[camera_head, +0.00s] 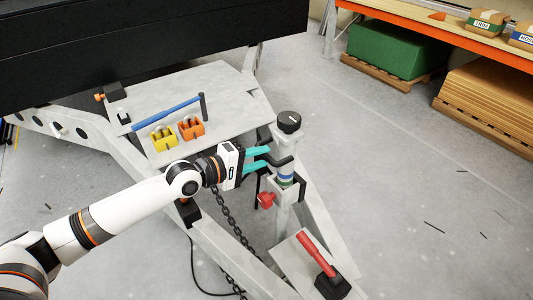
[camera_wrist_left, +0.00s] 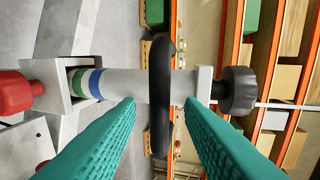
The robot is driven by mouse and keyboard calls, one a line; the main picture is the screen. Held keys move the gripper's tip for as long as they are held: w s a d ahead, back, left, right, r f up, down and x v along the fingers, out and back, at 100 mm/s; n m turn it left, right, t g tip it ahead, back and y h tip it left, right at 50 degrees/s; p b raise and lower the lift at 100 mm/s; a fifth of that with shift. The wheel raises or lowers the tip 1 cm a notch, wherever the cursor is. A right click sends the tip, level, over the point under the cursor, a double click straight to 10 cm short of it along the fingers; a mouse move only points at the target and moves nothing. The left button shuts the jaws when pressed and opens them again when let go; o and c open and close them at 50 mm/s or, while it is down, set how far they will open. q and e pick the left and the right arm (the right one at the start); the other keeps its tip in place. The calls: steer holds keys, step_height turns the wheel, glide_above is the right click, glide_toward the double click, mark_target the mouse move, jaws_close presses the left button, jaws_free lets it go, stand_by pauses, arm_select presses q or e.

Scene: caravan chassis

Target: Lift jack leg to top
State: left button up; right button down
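The jack leg (camera_head: 286,147) is an upright light-grey tube on the chassis frame, with a black knob (camera_head: 289,121) on top. It has blue and green bands (camera_head: 286,178) low on the tube, just above a bracket with a red clamp knob (camera_head: 266,199). In the left wrist view, the tube (camera_wrist_left: 122,84) runs sideways and a black loop handle (camera_wrist_left: 161,85) stands out from it. My left gripper (camera_head: 269,156) is open beside the tube. In the wrist view, its teal fingers (camera_wrist_left: 160,102) lie apart on either side of the handle, without visible grip. My right gripper is out of view.
A grey plate (camera_head: 220,90) carries a yellow block (camera_head: 162,142), an orange block (camera_head: 191,130) and a blue bar (camera_head: 166,113). A chain (camera_head: 229,222) hangs below. A red lever (camera_head: 315,253) stands at the front. Open floor lies to the right.

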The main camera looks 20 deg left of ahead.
arm_select(q)
steer(key=shift+x, duration=1.4)
steer(key=shift+c, duration=0.3)
jaws_close()
